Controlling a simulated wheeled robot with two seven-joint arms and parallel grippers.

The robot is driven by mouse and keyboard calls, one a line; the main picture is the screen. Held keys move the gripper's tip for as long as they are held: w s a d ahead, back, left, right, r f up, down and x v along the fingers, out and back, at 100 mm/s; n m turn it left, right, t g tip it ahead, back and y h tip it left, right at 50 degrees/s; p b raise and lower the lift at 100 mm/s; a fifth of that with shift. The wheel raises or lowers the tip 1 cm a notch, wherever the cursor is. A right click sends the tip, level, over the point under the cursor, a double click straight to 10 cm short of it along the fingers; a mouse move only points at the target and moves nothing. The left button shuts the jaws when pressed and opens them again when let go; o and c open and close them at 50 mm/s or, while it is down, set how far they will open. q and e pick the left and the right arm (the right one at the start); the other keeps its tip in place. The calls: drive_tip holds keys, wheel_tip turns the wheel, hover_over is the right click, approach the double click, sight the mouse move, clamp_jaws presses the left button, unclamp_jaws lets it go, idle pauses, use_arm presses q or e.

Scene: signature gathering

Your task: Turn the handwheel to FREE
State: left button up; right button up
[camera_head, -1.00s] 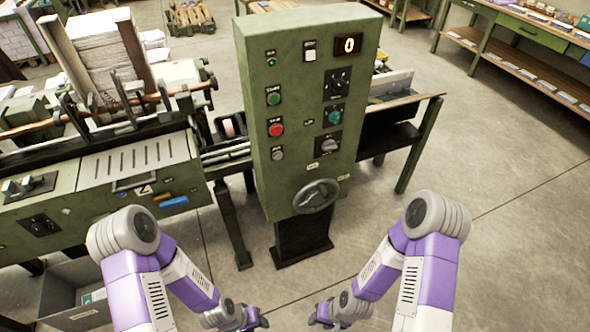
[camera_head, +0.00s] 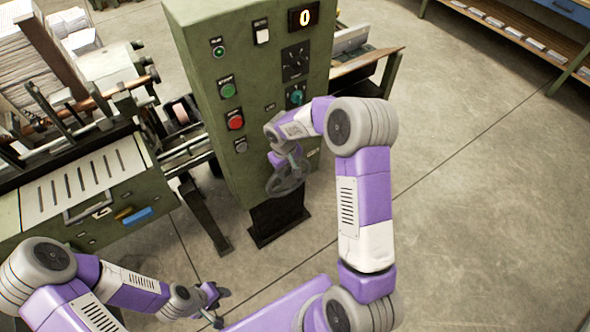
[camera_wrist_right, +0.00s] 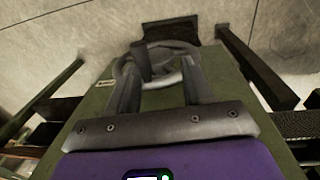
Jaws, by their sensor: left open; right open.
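The grey handwheel (camera_head: 290,183) sits low on the front of the green control cabinet (camera_head: 205,90). My right gripper (camera_head: 286,161) is right at the wheel, partly covering its upper part. In the right wrist view the wheel's rim (camera_wrist_right: 180,45) shows just beyond and between the two spread fingers of my right gripper (camera_wrist_right: 160,72). The fingers are open; I cannot tell whether they touch the rim. My left gripper (camera_head: 214,303) is open and empty, low over the floor, away from the wheel. Any FREE marking is not readable.
The cabinet carries a lit display (camera_head: 304,17) reading 0, a red button (camera_head: 235,122), a green button (camera_head: 228,90) and dials, some hidden by my right arm. A green machine (camera_head: 85,180) stands at the left. The floor (camera_head: 470,200) at the right is clear.

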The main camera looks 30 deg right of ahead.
drive_tip(key=shift+h, duration=0.4)
drive_tip(key=d+f, duration=0.1)
drive_tip(key=d+f+b, duration=0.1)
drive_tip(key=f, duration=0.1)
drive_tip(key=w+d+f, duration=0.1)
drive_tip(key=f, duration=0.1)
drive_tip(key=shift+d+f+b, duration=0.1)
drive_tip(key=shift+f+b, duration=0.05)
drive_tip(key=shift+b, duration=0.15)
clamp_jaws()
